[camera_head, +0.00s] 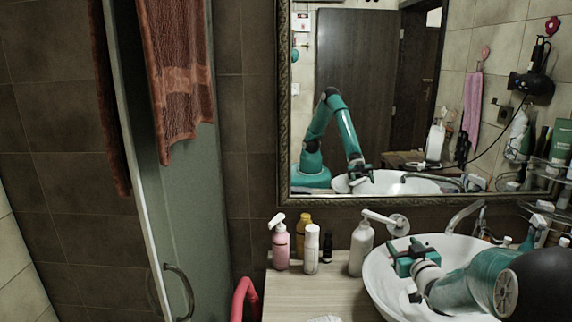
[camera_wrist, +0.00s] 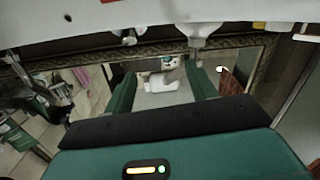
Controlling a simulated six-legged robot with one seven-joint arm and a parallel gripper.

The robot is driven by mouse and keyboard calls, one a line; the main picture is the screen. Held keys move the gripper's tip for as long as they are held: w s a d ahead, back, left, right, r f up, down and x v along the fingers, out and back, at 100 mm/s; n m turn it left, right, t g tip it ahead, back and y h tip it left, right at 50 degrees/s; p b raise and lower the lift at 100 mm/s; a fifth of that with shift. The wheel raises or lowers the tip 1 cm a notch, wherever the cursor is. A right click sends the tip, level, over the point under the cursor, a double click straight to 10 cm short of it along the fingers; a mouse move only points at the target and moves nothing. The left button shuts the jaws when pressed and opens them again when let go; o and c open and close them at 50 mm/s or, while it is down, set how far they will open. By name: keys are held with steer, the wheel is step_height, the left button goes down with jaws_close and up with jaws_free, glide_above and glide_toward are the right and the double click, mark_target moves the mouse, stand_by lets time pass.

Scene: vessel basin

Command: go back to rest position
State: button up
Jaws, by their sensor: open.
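My gripper (camera_head: 407,276) is at the lower right of the head view, over the white vessel basin (camera_head: 378,283). My teal arm reaches in from the right edge. In the wrist view the two teal fingers of my gripper (camera_wrist: 162,92) stand apart with nothing held between them. The white rim of the basin (camera_wrist: 165,18) crosses the top of the wrist view. The mirror (camera_head: 395,100) behind the counter reflects my arm bent over the basin. Part of the basin is hidden by my arm.
On the wooden counter (camera_head: 300,298) stand a pink pump bottle (camera_head: 280,248), a yellow bottle (camera_head: 303,230), a white bottle (camera_head: 312,252), a small dark bottle (camera_head: 327,248) and a white pump bottle (camera_head: 361,248), left of the basin. A crowded shelf (camera_head: 550,200) is at right.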

steer(key=s+a+r+g+h, duration=0.2)
steer(key=s+a+r+g, duration=0.15)
steer(key=s+r, duration=0.25)
steer(key=s+a+g, duration=0.2)
steer(key=s+a, duration=0.2)
steer(key=s, duration=0.6)
steer(key=s+a+m+g, duration=0.1)
steer(key=s+a+g, duration=0.2)
steer(key=s, duration=0.8)
steer(key=s+a+m+g+y, duration=0.1)
steer(key=s+a+g, duration=0.2)
steer(key=s+a, duration=0.3)
steer(key=s, duration=0.5)
steer(key=shift+s+a+f, duration=0.2)
steer(key=shift+a+f, duration=0.1)
